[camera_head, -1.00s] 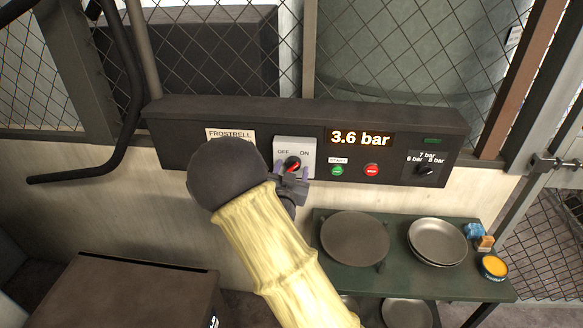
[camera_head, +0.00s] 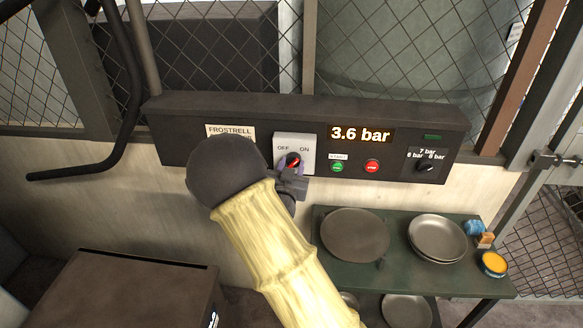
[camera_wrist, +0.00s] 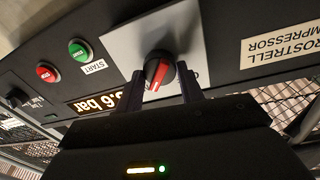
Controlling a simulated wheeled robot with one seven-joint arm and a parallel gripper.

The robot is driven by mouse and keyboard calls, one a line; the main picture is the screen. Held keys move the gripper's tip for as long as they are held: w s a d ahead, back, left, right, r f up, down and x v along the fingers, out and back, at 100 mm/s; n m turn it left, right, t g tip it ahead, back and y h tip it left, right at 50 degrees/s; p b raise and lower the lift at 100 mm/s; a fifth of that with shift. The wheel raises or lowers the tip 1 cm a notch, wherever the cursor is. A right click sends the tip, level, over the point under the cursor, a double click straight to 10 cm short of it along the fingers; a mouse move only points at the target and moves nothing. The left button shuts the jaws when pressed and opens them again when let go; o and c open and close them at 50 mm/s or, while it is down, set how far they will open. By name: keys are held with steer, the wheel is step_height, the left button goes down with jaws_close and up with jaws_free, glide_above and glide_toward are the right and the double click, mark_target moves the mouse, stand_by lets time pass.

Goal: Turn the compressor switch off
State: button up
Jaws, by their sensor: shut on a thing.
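The compressor switch (camera_head: 293,160) is a round dark knob with a red pointer on a light grey plate, marked OFF at left and ON at right. In the wrist view the switch (camera_wrist: 158,71) sits between my two dark fingers, its red pointer slanted. My gripper (camera_head: 291,168) is at the panel, shut on the knob; in the wrist view my gripper (camera_wrist: 162,86) has one finger on each side of it. My arm hides part of the panel below and left of the switch.
The dark panel (camera_head: 230,108) also holds a 3.6 bar display (camera_head: 360,135), a green start button (camera_head: 338,168), a red stop button (camera_head: 372,166) and a pressure selector (camera_head: 425,167). A green table (camera_head: 340,275) with metal plates stands below right. A black bent pipe (camera_head: 80,172) is at left.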

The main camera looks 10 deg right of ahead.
steer(key=n+b, duration=0.1)
steer(key=n, duration=0.3)
steer(key=shift+f, duration=0.1)
steer(key=n, duration=0.5)
steer(key=shift+t, duration=0.4)
steer(key=n, duration=0.5)
steer(key=shift+y, duration=0.3)
steer(key=shift+f+n+p, duration=0.1)
steer(key=shift+n+p, duration=0.25)
steer(key=shift+n, duration=1.65)
steer(key=o, duration=1)
steer(key=shift+s, duration=0.1)
